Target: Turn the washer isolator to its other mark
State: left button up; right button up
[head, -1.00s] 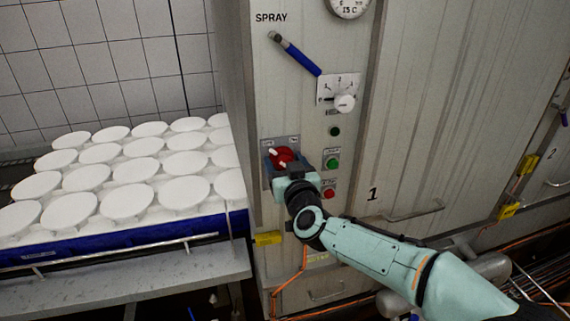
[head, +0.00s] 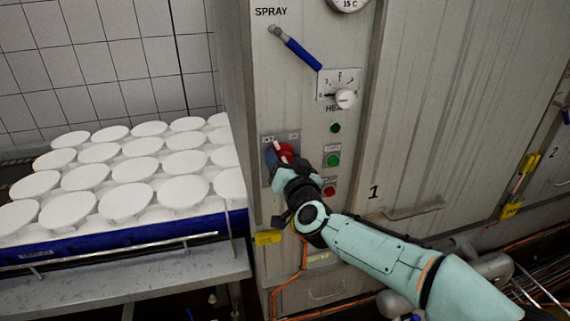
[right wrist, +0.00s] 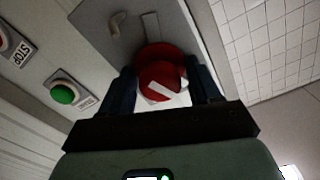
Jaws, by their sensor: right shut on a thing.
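The washer isolator is a red rotary knob (head: 288,150) with a white pointer bar, on a grey plate (head: 266,171) on the washer's front panel. Two small labels sit at the plate's upper corners, too small to read surely. My right gripper (head: 279,157) is at the knob, its wrist rolled, hiding part of it. In the right wrist view the red knob (right wrist: 158,70) sits between the two dark fingers of my right gripper (right wrist: 163,88), which is shut on it. The white bar lies slantwise there. My left gripper is not in view.
A green button (head: 333,160) and a red button (head: 329,191) sit close right of the isolator. A heat dial (head: 345,98) and a blue spray lever (head: 303,55) are above. A table with a blue tray (head: 150,238) of white moulds stands at the left.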

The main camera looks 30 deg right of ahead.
jog(key=m+b, duration=0.1)
jog(key=m, duration=0.2)
jog(key=shift+f+m, duration=0.1)
jog(key=shift+m, duration=0.3)
jog(key=m+b, duration=0.1)
jog(key=m, duration=0.2)
jog(key=shift+m, duration=0.3)
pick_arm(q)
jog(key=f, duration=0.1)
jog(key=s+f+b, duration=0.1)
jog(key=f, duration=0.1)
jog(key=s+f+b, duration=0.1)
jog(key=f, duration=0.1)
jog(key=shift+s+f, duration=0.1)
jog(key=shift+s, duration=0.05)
pick_arm(e)
jog(key=m, duration=0.6)
jog(key=shift+m, duration=0.3)
jog(key=o, duration=0.7)
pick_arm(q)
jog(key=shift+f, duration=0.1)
pick_arm(e)
jog(key=shift+s, duration=0.1)
